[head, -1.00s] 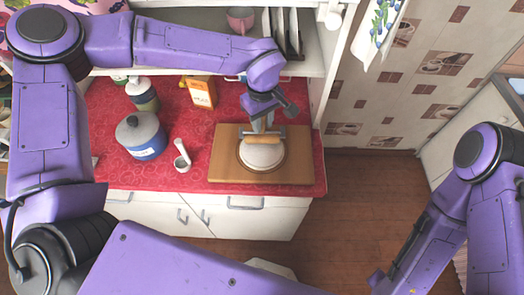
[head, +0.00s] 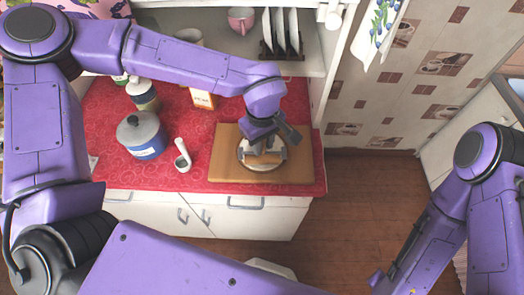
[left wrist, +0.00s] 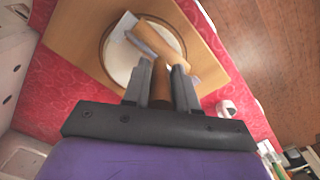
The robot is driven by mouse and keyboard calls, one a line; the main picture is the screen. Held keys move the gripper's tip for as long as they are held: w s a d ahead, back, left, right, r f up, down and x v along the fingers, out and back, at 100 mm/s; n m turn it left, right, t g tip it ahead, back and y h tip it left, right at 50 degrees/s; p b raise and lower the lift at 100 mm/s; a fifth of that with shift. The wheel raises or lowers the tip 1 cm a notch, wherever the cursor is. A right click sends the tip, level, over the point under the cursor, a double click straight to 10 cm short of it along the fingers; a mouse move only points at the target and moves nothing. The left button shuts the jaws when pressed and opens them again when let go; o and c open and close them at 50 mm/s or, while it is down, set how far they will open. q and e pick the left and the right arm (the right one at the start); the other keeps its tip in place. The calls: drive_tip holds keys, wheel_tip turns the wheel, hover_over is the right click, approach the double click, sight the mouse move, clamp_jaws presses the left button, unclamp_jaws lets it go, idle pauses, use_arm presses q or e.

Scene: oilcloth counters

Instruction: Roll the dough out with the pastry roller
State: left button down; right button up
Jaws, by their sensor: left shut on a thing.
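The dough is a flat pale round inside a dark ring on a wooden board (head: 225,170); the dough (left wrist: 118,62) shows best in the left wrist view. My left gripper (head: 263,150) is over the board and hides much of the dough in the head view. In the left wrist view the left gripper (left wrist: 161,80) is shut on the handle of the pastry roller (left wrist: 163,38), which has a wooden cylinder in a pale metal frame. The roller lies over the dough; whether it presses on it I cannot tell. My right arm is at the right, its gripper out of frame.
On the red counter cloth (head: 110,175) stand a blue lidded pot (head: 142,138), a white scoop or ladle (head: 182,158), a jar (head: 143,95) and an orange-and-white box (head: 203,100), left of the board. A shelf with plates (head: 280,35) and a pink cup (head: 241,19) is behind.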

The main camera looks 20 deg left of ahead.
use_arm(q)
drive_tip(key=w+a, duration=0.1)
drive_tip(key=w, duration=0.4)
drive_tip(key=w+a, duration=0.1)
drive_tip(key=w, duration=0.2)
drive_tip(key=shift+w+a, duration=0.1)
drive_tip(key=shift+a, duration=0.2)
drive_tip(key=shift+s+d+f, duration=0.1)
drive_tip(key=shift+s+d, duration=0.35)
drive_tip(key=shift+s, duration=1)
drive_tip(key=shift+s+d+f, duration=0.1)
drive_tip(key=shift+s+d, duration=0.3)
drive_tip(key=shift+s, duration=1)
drive_tip(key=shift+s+d+f, duration=0.1)
drive_tip(key=shift+s+d, duration=0.35)
drive_tip(key=shift+s, duration=1)
drive_tip(key=shift+w+r, duration=0.1)
drive_tip(key=shift+r, duration=0.2)
drive_tip(key=shift+w+r, duration=0.1)
drive_tip(key=shift+r, duration=2.65)
